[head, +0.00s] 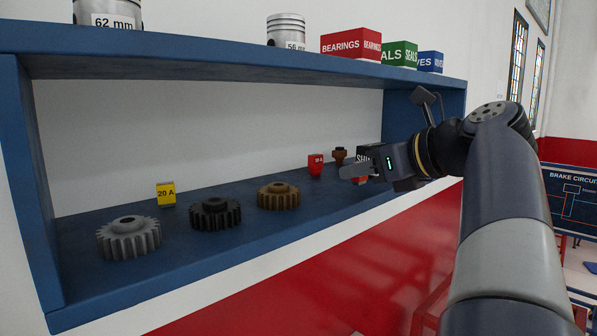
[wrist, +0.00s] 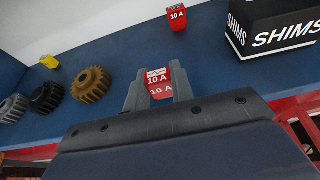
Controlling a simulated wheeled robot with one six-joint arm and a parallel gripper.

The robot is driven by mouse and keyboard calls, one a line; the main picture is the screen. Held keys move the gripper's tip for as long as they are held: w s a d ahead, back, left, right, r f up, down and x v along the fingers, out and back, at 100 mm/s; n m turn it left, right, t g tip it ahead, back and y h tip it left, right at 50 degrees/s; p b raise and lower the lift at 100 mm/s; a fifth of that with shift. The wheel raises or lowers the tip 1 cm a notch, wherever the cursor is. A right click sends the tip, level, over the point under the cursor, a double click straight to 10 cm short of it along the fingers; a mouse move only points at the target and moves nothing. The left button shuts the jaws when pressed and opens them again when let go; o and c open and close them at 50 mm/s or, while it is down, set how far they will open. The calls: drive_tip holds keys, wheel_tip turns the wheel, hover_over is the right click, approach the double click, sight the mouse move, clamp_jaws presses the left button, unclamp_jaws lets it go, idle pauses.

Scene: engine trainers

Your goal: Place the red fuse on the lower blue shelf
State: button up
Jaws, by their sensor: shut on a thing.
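My gripper (head: 347,172) is at the right part of the lower blue shelf (head: 90,277). In the wrist view, my gripper (wrist: 153,92) is shut on a red fuse (wrist: 158,82) marked 10 A, held between the two fingers. Blue shelf surface (wrist: 125,60) shows behind it. A bit of red (head: 361,181) under the fingers in the head view seems to be this fuse. Whether it touches the shelf I cannot tell. Another red fuse (head: 315,165) stands on the shelf, left of my gripper; it also appears at the top of the wrist view (wrist: 177,17).
The lower shelf also holds a yellow 20 A fuse (head: 166,193), a grey gear (head: 129,238), a black gear (head: 215,213), a brown gear (head: 279,195), a small brown part (head: 340,156) and a black SHIMS box (wrist: 272,27). The upper board (head: 200,57) passes overhead. Gaps lie between the gears.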

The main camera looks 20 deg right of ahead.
sight(333, 187)
drive_tip(key=shift+w+a, duration=0.3)
drive_tip(key=shift+w, duration=0.45)
drive_tip(key=shift+w+a, duration=0.25)
drive_tip(key=shift+w, duration=0.5)
drive_tip(key=x, duration=0.3)
drive_tip(key=shift+w+r, duration=0.1)
drive_tip(key=shift+r, duration=0.05)
drive_tip(key=shift+f, duration=0.4)
drive_tip(key=shift+f, duration=0.15)
drive_tip(key=o, duration=0.9)
drive_tip(key=shift+r, duration=0.2)
drive_tip(key=v, duration=1.2)
